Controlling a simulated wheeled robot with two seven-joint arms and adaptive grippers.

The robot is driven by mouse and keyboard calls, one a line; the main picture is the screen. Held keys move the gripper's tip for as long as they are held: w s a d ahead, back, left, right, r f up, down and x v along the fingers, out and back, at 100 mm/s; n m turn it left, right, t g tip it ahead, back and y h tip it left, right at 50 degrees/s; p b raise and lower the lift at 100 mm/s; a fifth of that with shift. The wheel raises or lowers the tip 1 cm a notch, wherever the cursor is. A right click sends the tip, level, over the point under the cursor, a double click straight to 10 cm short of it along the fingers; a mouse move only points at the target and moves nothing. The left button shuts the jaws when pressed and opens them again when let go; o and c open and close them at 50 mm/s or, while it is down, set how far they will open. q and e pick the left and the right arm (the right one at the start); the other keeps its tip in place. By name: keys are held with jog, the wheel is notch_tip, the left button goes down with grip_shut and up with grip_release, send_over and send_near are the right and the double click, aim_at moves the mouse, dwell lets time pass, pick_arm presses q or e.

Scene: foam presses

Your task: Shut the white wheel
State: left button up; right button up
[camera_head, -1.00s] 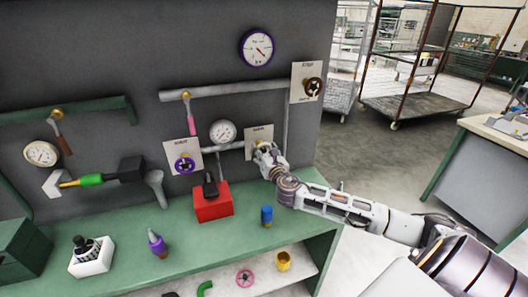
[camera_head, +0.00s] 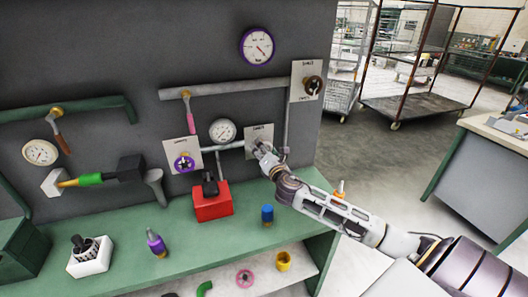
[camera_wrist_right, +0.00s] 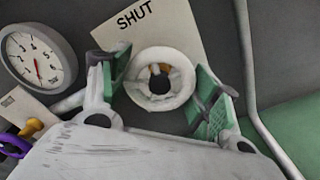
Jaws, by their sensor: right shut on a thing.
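The white wheel (camera_wrist_right: 158,102) is a round ring handle in front of a pale plate (camera_wrist_right: 175,28) with the word SHUT along its upper edge. In the right wrist view, my right gripper (camera_wrist_right: 162,88) has its green-padded fingers on either side of the wheel and is shut on it. In the head view, my right gripper (camera_head: 262,149) reaches the plate (camera_head: 252,138) on the grey wall from the right and hides most of the wheel. My left gripper is not in view.
A purple wheel (camera_head: 184,163) on its own plate and a gauge (camera_head: 222,131) are left of my gripper. A dark wheel (camera_head: 314,86) is above right. Below, the green bench (camera_head: 190,245) holds a red box (camera_head: 212,207) and a blue cylinder (camera_head: 267,214).

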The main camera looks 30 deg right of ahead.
jog(key=m, duration=0.5)
jog(key=shift+f+m, duration=0.1)
jog(key=shift+m, duration=0.2)
jog(key=m, duration=0.6)
dwell(0.4)
jog(key=o, duration=1)
jog(key=shift+s, duration=0.1)
jog(key=v, duration=1.1)
jog(key=shift+s+a, duration=0.2)
jog(key=shift+s, duration=0.2)
dwell(0.5)
